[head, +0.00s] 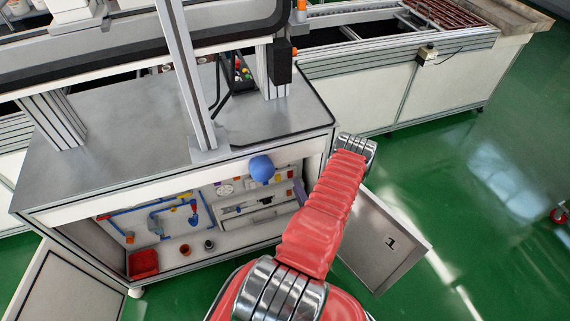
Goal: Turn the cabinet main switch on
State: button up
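The cabinet (150,183) stands under the grey worktop with its front open. Its back panel carries blue pipes (152,217), a round white dial (225,189) and small coloured parts (278,178) at the right. I cannot tell which of these is the main switch, or its position; my arm covers the right end of the opening. My arm in its red sleeve reaches up across the cabinet's right side to a metal joint. My gripper is not visible.
A blue ball (262,168) shows at the cabinet's upper front edge. A red bin (144,263) and small pots sit inside.

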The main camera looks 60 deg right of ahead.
jog(key=shift+w, duration=0.1)
jog(key=x, duration=1.3)
jog(key=shift+w+d, duration=0.2)
jog(key=shift+d, duration=0.1)
jog(key=shift+c, duration=0.4)
jog(key=shift+f, duration=0.1)
jog(key=c, duration=0.6)
jog(key=shift+d, duration=0.1)
jog(key=shift+c, duration=0.5)
